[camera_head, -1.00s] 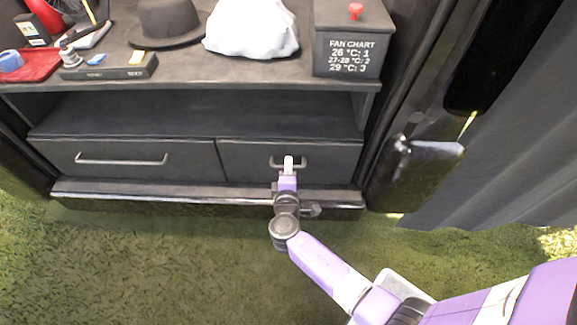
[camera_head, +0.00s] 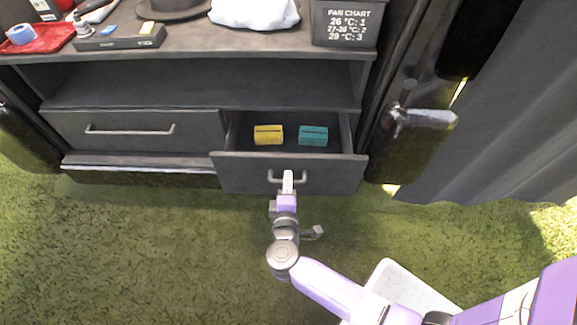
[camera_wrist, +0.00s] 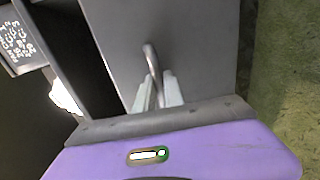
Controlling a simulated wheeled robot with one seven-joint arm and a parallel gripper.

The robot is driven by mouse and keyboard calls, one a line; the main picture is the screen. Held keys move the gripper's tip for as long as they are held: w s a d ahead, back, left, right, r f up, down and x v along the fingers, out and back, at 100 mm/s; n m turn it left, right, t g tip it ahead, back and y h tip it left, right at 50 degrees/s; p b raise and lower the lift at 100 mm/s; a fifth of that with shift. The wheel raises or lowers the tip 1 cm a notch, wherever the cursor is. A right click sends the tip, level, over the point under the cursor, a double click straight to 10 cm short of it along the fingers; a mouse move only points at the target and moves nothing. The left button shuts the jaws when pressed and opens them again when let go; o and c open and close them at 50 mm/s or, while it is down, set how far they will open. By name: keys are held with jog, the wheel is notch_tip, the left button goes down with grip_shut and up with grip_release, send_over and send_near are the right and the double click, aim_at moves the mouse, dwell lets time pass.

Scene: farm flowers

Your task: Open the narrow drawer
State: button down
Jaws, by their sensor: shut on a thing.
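The narrow drawer (camera_head: 320,174) is the right one of two dark drawers under the shelf. It is pulled well out, and its inside shows a yellow box (camera_head: 268,135) and a teal box (camera_head: 313,136). Its metal handle (camera_head: 302,177) is on the front face. My gripper (camera_head: 288,178) is at the handle's left part, shut on it. In the wrist view, the two fingers of my gripper (camera_wrist: 158,92) close around the curved handle (camera_wrist: 151,60), with the drawer front (camera_wrist: 195,45) beyond.
The wide drawer (camera_head: 140,131) on the left is shut. A hat (camera_head: 174,8), a white cloth (camera_head: 254,12), a red tray (camera_head: 40,40) and a dark fan chart box (camera_head: 346,24) stand on the shelf above. Green grass (camera_head: 130,250) in front is open.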

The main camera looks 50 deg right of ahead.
jog(key=f+v, duration=0.1)
jog(key=v, duration=0.7)
jog(key=shift+a+f, duration=0.2)
jog(key=shift+f, duration=0.15)
jog(key=c, duration=1.7)
grip_release()
jog(key=shift+s, duration=0.1)
jog(key=p+v, duration=0.2)
jog(key=v, duration=0.5)
jog(key=shift+s+a, duration=0.2)
jog(key=shift+a, duration=0.1)
